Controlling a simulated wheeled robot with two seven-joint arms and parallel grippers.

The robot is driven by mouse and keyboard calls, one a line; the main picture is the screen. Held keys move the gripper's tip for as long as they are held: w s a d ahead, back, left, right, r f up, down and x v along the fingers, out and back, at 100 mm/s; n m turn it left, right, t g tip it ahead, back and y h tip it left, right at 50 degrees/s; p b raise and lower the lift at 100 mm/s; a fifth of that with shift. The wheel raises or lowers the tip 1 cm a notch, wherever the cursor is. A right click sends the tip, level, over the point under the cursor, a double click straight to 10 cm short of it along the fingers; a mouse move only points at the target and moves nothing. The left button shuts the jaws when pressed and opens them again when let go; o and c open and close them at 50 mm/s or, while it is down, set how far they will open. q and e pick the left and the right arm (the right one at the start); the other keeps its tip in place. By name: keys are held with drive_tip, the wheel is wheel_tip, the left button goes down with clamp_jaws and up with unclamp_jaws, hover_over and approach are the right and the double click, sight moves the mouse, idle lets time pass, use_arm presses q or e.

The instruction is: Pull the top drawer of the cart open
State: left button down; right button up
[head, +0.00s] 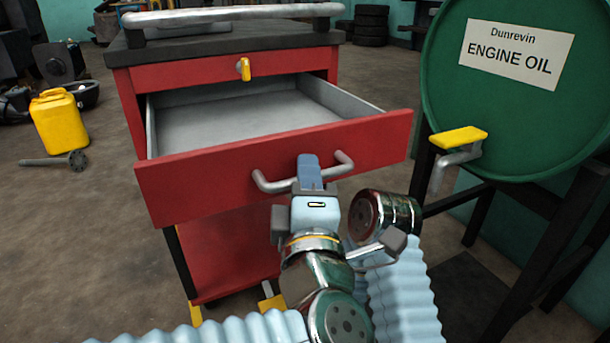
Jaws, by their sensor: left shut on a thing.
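The red cart (125,90) stands in front of me with a dark top. Its top drawer (210,178) is pulled well out, and its grey, empty inside shows. A bent metal bar handle (268,184) is on the drawer front. My left gripper (309,172) is shut on this handle near its middle, and its blue finger covers part of the bar. The far finger is hidden. My right gripper does not show.
A green engine oil drum (520,100) with a yellow-handled tap (459,140) lies on a dark stand close right of the drawer. A yellow latch (243,68) is on the cart's top rail. A yellow can (59,122) and a metal shaft (55,161) are on the floor at left.

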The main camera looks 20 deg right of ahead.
use_arm(q)
drive_tip(key=shift+f, duration=0.1)
drive_tip(key=c, duration=1.1)
unclamp_jaws()
drive_tip(key=v, duration=1.3)
drive_tip(key=shift+s+a, duration=0.15)
drive_tip(key=shift+s, duration=0.2)
